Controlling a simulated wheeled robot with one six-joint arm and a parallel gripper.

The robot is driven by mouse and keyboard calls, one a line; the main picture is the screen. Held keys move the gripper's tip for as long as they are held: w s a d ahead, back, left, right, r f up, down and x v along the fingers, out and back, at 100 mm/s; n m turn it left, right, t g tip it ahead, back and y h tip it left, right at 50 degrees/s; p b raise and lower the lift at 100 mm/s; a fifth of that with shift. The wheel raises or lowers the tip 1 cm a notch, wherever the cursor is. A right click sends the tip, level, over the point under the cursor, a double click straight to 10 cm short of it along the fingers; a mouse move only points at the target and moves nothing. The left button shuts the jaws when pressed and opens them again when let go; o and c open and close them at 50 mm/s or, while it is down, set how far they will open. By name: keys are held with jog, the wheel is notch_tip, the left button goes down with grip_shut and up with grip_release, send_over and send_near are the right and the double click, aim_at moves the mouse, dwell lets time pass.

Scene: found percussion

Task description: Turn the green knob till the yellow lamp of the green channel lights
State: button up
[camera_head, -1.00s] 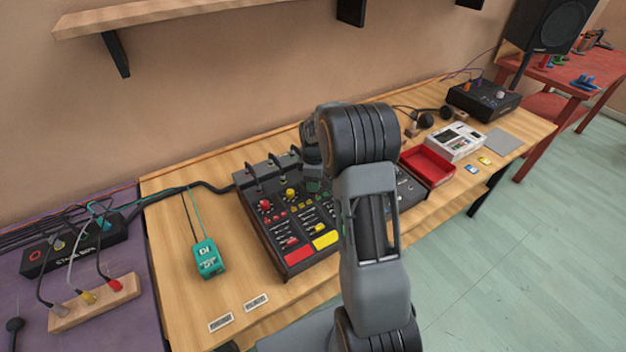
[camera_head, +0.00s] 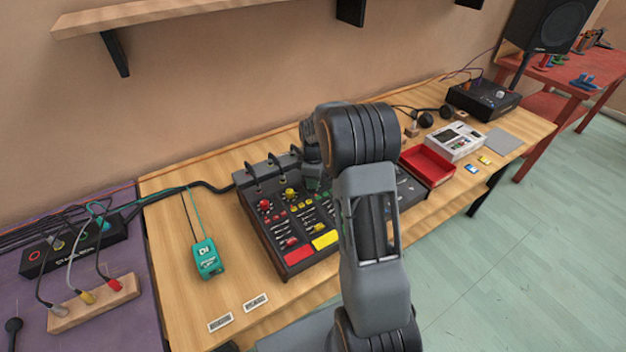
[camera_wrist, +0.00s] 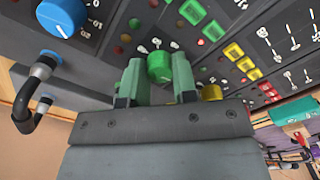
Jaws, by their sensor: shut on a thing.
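The green knob (camera_wrist: 159,66) sits on the dark mixer (camera_wrist: 110,22) in the wrist view. My gripper (camera_wrist: 158,75) has a green-tipped finger on each side of it and is shut on it. A blue knob (camera_wrist: 62,17) lies to the left and a yellow knob (camera_wrist: 211,92) to the right. Green buttons (camera_wrist: 210,33) run past the knob, with small round lamps among the controls. I cannot tell which is the green channel's yellow lamp, or whether it is lit. In the head view my arm hides the green knob and gripper; the mixer's left part (camera_head: 262,222) shows.
A teal box (camera_head: 208,260) stands left of the mixer. A red tray (camera_head: 427,166) and a white device (camera_head: 455,141) stand to its right. Black plugs with cables (camera_wrist: 38,80) rise at the mixer's back edge, near my gripper. The wooden table's front left is mostly clear.

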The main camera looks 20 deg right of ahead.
jog(key=m, duration=0.5)
jog(key=shift+b, duration=0.3)
jog(key=m, duration=0.5)
jog(key=shift+m, duration=0.3)
jog(key=o, duration=0.9)
jog(key=shift+r, duration=0.1)
notch_tip(320, 180, up, 14)
jog(key=shift+f, duration=0.15)
dwell(0.6)
